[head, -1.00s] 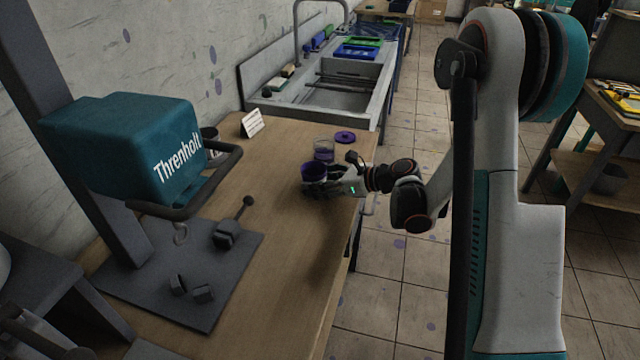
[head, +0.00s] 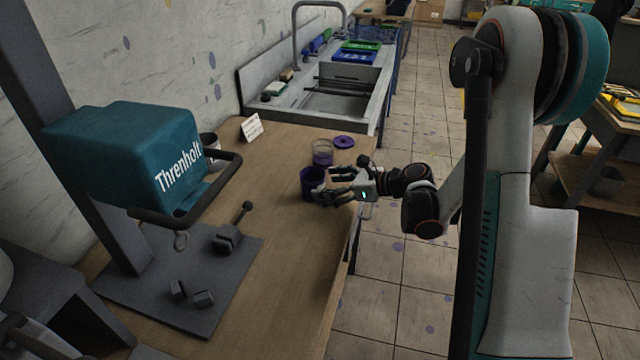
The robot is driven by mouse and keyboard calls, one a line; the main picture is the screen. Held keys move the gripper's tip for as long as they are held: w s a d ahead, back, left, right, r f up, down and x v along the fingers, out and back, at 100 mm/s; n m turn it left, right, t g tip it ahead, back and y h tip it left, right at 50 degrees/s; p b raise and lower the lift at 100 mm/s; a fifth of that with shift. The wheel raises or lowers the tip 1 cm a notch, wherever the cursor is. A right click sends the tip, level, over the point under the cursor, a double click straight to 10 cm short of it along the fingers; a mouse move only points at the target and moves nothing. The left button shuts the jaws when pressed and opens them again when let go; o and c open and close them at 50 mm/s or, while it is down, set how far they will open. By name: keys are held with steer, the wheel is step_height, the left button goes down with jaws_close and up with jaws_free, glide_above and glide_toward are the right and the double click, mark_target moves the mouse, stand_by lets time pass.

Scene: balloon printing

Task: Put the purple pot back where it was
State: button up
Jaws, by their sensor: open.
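The purple pot (head: 311,184) stands upright on the wooden bench near its right side, in the head view. My gripper (head: 326,190) is just right of the pot, with its fingers spread and pointing left toward it. The gripper is open, and its fingertips are very close to the pot's right side; I cannot tell whether they touch. A clear jar with purple contents (head: 322,155) stands behind the pot. A purple lid (head: 344,142) lies flat behind and to the right of the jar.
A teal press marked Threnholt (head: 130,150) stands at the left on a grey base plate (head: 215,290). A white card (head: 251,127) and a dark-rimmed pot (head: 210,148) are near the wall. A sink (head: 345,100) lies beyond. The front of the wooden bench (head: 280,280) is clear.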

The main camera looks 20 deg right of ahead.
steer(key=p+v, duration=0.2)
steer(key=v, duration=0.6)
steer(key=shift+s+d+r, duration=0.1)
steer(key=shift+s+r, duration=0.1)
steer(key=shift+s, duration=0.05)
